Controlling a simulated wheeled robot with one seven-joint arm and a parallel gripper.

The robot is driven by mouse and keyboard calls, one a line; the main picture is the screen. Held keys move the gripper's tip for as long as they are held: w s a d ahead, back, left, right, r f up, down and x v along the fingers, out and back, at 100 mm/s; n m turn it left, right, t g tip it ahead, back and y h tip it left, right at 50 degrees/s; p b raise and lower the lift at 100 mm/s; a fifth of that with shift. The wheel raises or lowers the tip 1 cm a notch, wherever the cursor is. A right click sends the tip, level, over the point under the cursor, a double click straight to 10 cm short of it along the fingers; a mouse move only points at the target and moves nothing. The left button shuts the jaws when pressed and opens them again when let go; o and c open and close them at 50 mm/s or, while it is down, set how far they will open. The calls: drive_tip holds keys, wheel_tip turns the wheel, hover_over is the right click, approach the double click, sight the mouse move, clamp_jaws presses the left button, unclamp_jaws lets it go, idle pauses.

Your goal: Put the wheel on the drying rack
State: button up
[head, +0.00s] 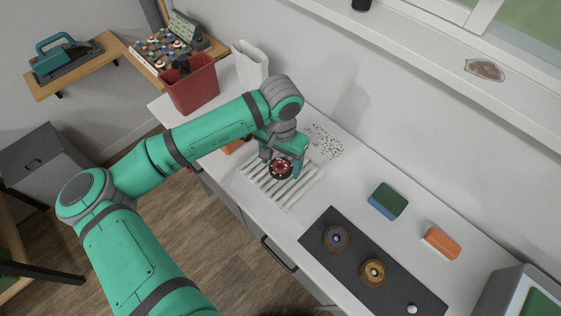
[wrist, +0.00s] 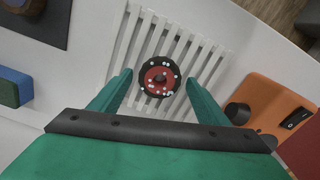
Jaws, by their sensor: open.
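A wheel (head: 281,169) with a black tyre and a red hub dotted with white lies on the white slatted drying rack (head: 262,187). The wrist view shows the same wheel (wrist: 159,78) flat across the slats of the rack (wrist: 212,62). My gripper (head: 283,166) is over the rack with its green fingers apart, one on each side of the wheel. In the wrist view my gripper (wrist: 160,80) shows gaps between both fingertips and the wheel. I cannot tell how high the fingertips are above the slats.
A red bin (head: 193,86) stands left of the rack. An orange switch box (wrist: 265,105) is close by.

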wheel_tip(320, 180, up, 12)
drive_tip(key=shift+r, duration=0.15)
idle(0.3)
drive_tip(key=shift+w, duration=0.1)
idle(0.4)
